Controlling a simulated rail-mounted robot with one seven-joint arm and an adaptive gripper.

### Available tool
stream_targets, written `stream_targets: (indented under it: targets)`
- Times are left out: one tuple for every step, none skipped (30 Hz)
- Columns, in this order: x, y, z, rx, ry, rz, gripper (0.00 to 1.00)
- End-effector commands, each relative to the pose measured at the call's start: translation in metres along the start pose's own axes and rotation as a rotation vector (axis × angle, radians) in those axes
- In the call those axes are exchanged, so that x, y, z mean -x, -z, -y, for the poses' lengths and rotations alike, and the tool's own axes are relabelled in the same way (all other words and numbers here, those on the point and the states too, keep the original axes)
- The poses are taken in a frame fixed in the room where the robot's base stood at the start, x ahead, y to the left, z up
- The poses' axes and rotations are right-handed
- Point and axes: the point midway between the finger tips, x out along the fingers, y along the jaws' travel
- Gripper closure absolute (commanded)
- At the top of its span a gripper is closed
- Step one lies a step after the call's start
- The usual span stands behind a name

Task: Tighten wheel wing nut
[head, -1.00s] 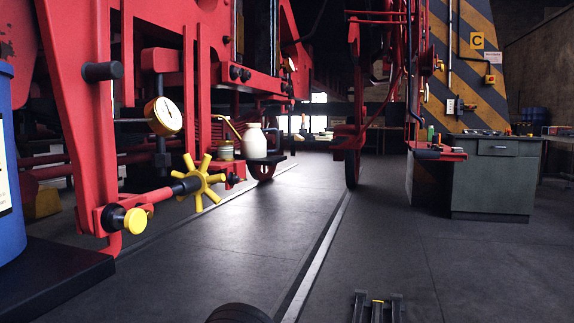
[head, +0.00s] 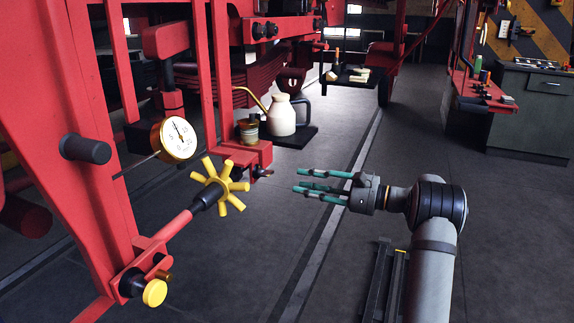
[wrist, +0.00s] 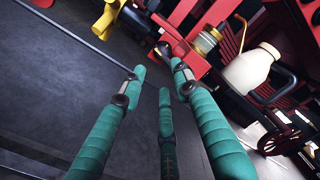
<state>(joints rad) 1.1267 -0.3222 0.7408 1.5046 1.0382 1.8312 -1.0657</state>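The yellow spoked hand wheel (head: 220,185), which looks like the wheel nut, sits on a dark shaft at the end of a red rod on the red frame. A yellow part of it also shows at the top of the wrist view (wrist: 112,18). My gripper (head: 308,181), with three teal fingers, is open and empty. It is in the air to the right of the wheel, pointing left, with a clear gap between. In the wrist view my gripper's fingers (wrist: 160,80) are spread with nothing between them. No wing-shaped nut can be made out clearly.
A pressure gauge (head: 177,140) is above the wheel. A small fitting (head: 262,172), a brass tin (head: 249,130) and a cream oil can (head: 283,115) are behind it. A yellow-capped knob (head: 154,292) is lower left.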

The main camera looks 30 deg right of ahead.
Motion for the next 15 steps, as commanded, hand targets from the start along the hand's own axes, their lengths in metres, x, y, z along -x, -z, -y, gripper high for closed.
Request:
stream_targets:
  targets:
    - [-0.004,0.0,0.001,0.001,0.003,0.002,0.69]
    - [-0.007,0.0,0.001,0.001,0.004,0.001,0.69]
    - [-0.012,0.0,0.001,0.002,0.004,0.002,0.69]
    - [-0.017,0.0,0.0,0.002,0.003,0.003,0.69]
    - [-0.022,0.0,0.0,0.002,0.004,0.003,0.69]
    - [-0.029,0.0,0.0,0.002,0.003,0.003,0.69]
    - [-0.035,0.0,0.0,0.001,0.003,0.003,0.69]
    - [-0.041,0.0,0.0,0.001,0.003,0.002,0.69]
    - [-0.048,0.0,0.0,0.002,0.002,0.003,0.69]
    - [-0.054,0.0,0.0,0.002,0.003,0.002,0.69]
    - [-0.06,0.0,0.0,0.002,0.002,0.003,0.69]
    - [-0.067,0.0,0.0,0.001,0.002,0.003,0.69]
    - [-0.072,0.0,0.0,0.001,0.002,0.001,0.69]
    - [-0.076,0.0,0.0,0.001,0.002,0.001,0.69]
    - [-0.082,0.0,0.0,0.002,0.002,0.001,0.69]
